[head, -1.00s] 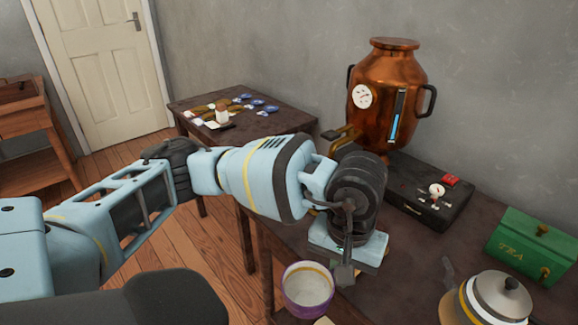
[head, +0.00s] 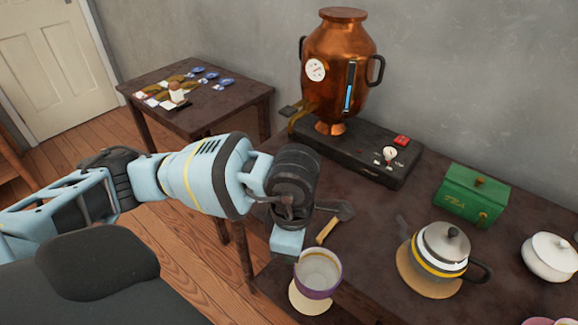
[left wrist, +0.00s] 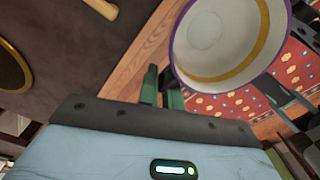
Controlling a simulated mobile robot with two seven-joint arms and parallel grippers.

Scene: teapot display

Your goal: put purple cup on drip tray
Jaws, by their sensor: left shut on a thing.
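The purple cup (head: 318,271) has a white inside and a gold band, and it is empty. In the head view it is upright near the table's front edge, partly over a pale round coaster (head: 309,299). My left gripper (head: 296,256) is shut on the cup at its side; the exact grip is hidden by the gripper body. The left wrist view shows the cup (left wrist: 222,38) by the fingers (left wrist: 162,88), with floor and red carpet beyond it. The copper urn (head: 340,62) has a brass tap on its left. I cannot clearly pick out the drip tray.
A wooden-handled tool (head: 333,222) lies just beyond the cup. A teapot (head: 440,252) stands on a round mat to the right. A green tea box (head: 472,196) and black control base (head: 370,160) are farther back. A side table (head: 200,95) stands behind my arm.

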